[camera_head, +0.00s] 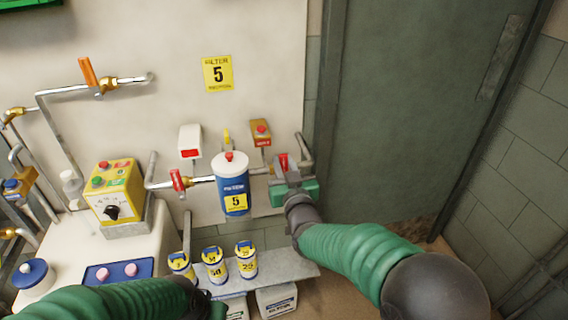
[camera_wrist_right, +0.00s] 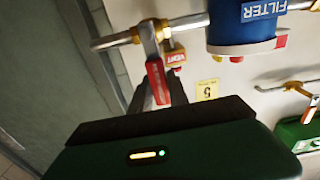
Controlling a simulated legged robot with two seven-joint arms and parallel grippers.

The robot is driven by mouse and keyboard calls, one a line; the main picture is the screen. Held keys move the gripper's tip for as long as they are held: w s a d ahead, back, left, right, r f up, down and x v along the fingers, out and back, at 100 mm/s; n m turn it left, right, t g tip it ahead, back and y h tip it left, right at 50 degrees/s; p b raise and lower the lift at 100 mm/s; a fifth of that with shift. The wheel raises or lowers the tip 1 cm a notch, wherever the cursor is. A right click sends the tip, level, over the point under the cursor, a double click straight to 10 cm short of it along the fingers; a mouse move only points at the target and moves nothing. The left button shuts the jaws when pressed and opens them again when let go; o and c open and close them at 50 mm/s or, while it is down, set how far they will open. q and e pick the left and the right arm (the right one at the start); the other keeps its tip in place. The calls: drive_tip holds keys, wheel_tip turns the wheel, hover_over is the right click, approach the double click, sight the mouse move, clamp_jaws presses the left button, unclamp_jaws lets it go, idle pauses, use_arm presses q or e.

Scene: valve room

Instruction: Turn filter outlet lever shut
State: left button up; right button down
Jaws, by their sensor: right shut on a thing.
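The filter (camera_head: 232,187) is a blue upright canister with a yellow "5" label and a red top knob. The filter outlet lever (camera_head: 283,161) has a red grip and sits on the pipe right of the canister. In the right wrist view the lever (camera_wrist_right: 157,82) stands across the outlet pipe (camera_wrist_right: 185,24). My right gripper (camera_head: 287,175) is shut on its red grip, with dark fingers (camera_wrist_right: 158,97) on both sides. In the head view my gripper hides part of the valve. My left gripper (camera_head: 202,302) is low at the bottom edge, its fingers unclear.
A red inlet lever (camera_head: 178,180) is on the pipe left of the filter. Several yellow-and-white canisters (camera_head: 214,262) stand on a grey shelf (camera_head: 285,268) below. A yellow control box (camera_head: 115,190) is at left. A large grey-green door (camera_head: 415,110) is at right.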

drive_tip(key=c, duration=1.3)
unclamp_jaws()
drive_tip(key=shift+a+f, duration=0.15)
drive_tip(key=shift+f, duration=0.35)
drive_tip(key=shift+o, duration=0.2)
drive_tip(key=shift+r, duration=0.15)
drive_tip(key=p+v, duration=0.1)
drive_tip(key=v, duration=1.5)
drive_tip(key=shift+s, duration=0.4)
